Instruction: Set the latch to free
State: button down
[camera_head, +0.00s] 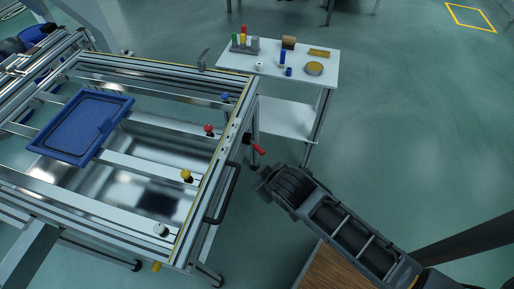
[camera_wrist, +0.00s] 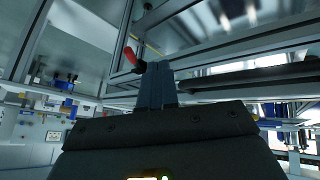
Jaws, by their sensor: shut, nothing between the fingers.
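The latch appears to be the small red-handled lever (camera_head: 258,149) on the right side of the panel fixture (camera_head: 232,130). In the wrist view its red handle (camera_wrist: 130,56) is tilted and ends in a dark pivot, just left of and beyond my fingertips. My gripper (camera_head: 262,173) is just below the red handle in the head view, outside the fixture's right edge. Its fingers (camera_wrist: 157,84) are together with nothing between them. The fingertips overlap the view of the frame near the pivot; I cannot tell whether they touch it.
A black bar handle (camera_head: 229,192) is on the fixture's right side, left of my gripper. Blue, red, yellow and white knobs line the frame. A blue tray (camera_head: 124,105) lies on the fixture. A white side table (camera_head: 270,62) holds small parts. Floor to the right is clear.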

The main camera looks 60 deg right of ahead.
aim_at(257, 148)
jog(key=w+d+r+m+g+h, duration=0.1)
jog(key=w+d+r+m+g, duration=0.1)
jog(key=w+d+g, duration=0.5)
jog(key=w+d+f+t, duration=0.3)
jog(key=f, duration=0.6)
jog(key=shift+w, duration=0.25)
